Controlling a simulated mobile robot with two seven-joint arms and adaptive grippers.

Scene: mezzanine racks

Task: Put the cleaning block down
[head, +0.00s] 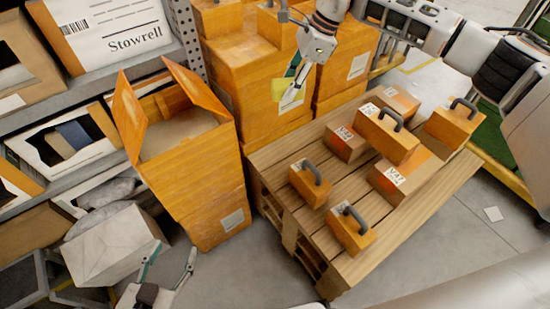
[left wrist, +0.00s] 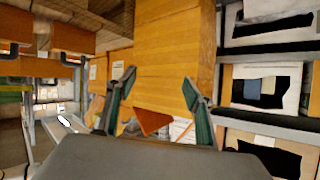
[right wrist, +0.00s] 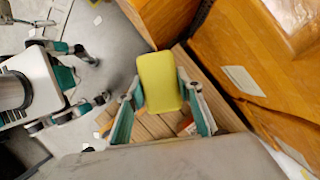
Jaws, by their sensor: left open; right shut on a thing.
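The same gripper shows in the right wrist view (right wrist: 158,100). My left gripper (head: 168,268) is open and empty, low in front of the open orange box. It also shows open in the left wrist view (left wrist: 158,82).
A wooden pallet (head: 290,165) carries several orange and brown boxes, some with grey handles. A loaded shelf rack (head: 85,112) fills the left side. Stacked orange boxes (head: 250,85) stand behind.

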